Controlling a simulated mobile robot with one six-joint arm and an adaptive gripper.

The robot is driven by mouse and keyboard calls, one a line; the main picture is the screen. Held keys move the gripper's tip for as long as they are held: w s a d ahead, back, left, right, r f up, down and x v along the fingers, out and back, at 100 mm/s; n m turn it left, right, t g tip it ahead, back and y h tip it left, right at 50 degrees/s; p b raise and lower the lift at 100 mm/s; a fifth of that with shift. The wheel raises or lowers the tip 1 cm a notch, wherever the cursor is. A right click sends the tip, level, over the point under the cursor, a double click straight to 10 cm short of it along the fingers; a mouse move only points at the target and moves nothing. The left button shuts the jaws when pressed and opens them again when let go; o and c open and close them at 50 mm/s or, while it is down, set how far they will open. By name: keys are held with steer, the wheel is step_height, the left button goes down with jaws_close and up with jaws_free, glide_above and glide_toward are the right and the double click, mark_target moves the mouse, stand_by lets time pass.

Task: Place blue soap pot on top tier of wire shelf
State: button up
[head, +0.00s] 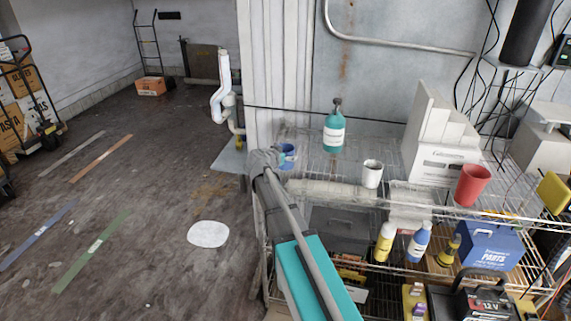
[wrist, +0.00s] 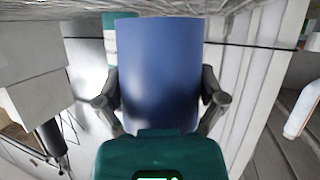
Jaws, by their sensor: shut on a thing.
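The blue soap pot (head: 288,152) is at the left end of the wire shelf's top tier (head: 315,165) in the head view. My gripper (head: 270,160) is beside it and partly hides it. In the wrist view, which looks upside down, the blue pot (wrist: 160,70) fills the middle between the two fingers of my gripper (wrist: 160,100), one on each side. The gripper is shut on the pot. The pot's base is close to the shelf surface; I cannot tell whether it touches.
On the top tier stand a teal pump bottle (head: 334,135), a white cup (head: 372,174), a red cup (head: 472,185) and a white file holder (head: 440,140). Yellow and blue bottles stand on the tier below. Open floor (head: 130,220) lies to the left.

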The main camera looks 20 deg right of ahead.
steer(key=shift+f+b, duration=0.7)
steer(key=shift+f, duration=0.3)
steer(key=shift+f, duration=0.25)
steer(key=o, duration=0.8)
steer(key=shift+r, duration=0.1)
steer(key=shift+p+v, duration=2.65)
steer(key=shift+v, duration=4.3)
